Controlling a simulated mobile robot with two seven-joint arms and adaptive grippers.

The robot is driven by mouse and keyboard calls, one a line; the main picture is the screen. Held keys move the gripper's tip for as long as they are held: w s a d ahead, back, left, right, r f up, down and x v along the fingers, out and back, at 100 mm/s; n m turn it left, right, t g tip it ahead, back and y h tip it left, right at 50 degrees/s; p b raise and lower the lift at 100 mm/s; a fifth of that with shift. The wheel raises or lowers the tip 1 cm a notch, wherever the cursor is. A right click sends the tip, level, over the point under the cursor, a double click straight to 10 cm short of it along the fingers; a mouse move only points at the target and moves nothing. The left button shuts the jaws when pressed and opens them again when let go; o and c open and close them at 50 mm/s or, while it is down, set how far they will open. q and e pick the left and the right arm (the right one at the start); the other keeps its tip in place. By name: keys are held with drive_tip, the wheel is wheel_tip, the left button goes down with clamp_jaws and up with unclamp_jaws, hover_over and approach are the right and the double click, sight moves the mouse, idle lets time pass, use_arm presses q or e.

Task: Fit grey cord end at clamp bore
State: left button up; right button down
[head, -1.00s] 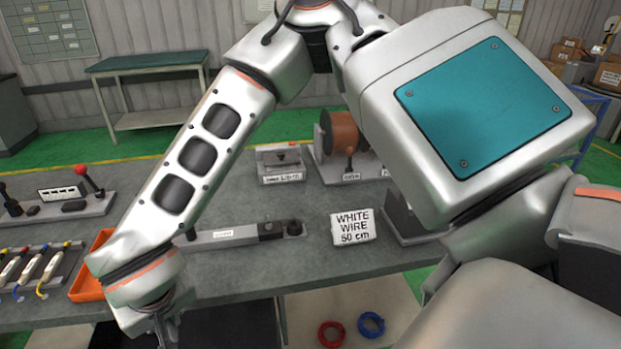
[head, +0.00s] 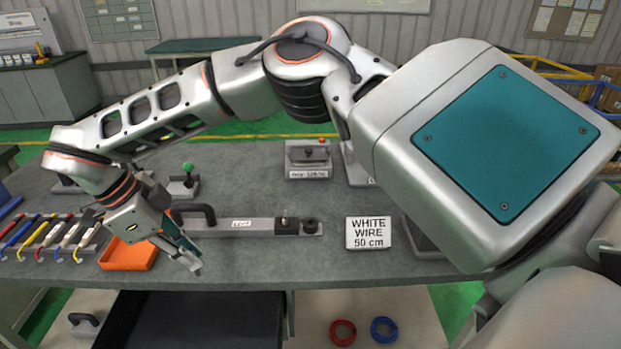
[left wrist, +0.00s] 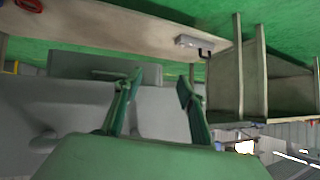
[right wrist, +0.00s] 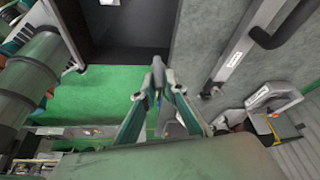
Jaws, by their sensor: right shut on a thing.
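My right arm reaches across the head view, and its gripper (head: 190,263) hangs over the bench's front edge at the left. In the right wrist view its fingers (right wrist: 158,88) close at the tips on a small grey piece (right wrist: 158,62), apparently the grey cord end; the rest of the cord cannot be made out. A grey bar (head: 250,226) with a black handle and dark clamp-like blocks (head: 298,224) lies to its right, apart from the gripper. Any bore is too small to tell. My left gripper (left wrist: 158,95) is open and empty in its wrist view, outside the head view.
An orange tray (head: 128,256) sits beside the right gripper, with a rack of coloured tools (head: 45,236) further left. A white wire sign (head: 368,232) stands right of the bar. Red (head: 343,332) and blue (head: 384,329) coils lie below. Bench behind the bar is partly clear.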

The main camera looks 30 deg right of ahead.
use_arm(q)
drive_tip(key=r+p, duration=0.1)
drive_tip(key=p, duration=0.1)
drive_tip(key=s+r+p, duration=0.1)
drive_tip(key=p, duration=0.1)
drive_tip(key=shift+a+r, duration=0.2)
drive_tip(key=shift+a, duration=0.2)
use_arm(e)
drive_tip(key=w+d+n+t+y, duration=0.1)
drive_tip(key=w+d+n+y, duration=0.1)
drive_tip(key=d+n, duration=0.8)
drive_tip(key=w+d+n+t+y, duration=0.1)
drive_tip(key=w+d+n+y, duration=0.1)
drive_tip(key=d+n, duration=0.9)
drive_tip(key=w+d+n+t+y, duration=0.1)
drive_tip(key=d+n+y, duration=0.3)
drive_tip(key=d+n, duration=0.6)
drive_tip(key=w+n, duration=0.1)
drive_tip(key=n, duration=0.2)
drive_tip(key=shift+w+d+r+y, duration=0.25)
drive_tip(key=shift+w+d+y, duration=0.05)
drive_tip(key=shift+d, duration=0.05)
use_arm(q)
drive_tip(key=shift+f, duration=0.1)
use_arm(e)
drive_tip(key=shift+f, duration=0.1)
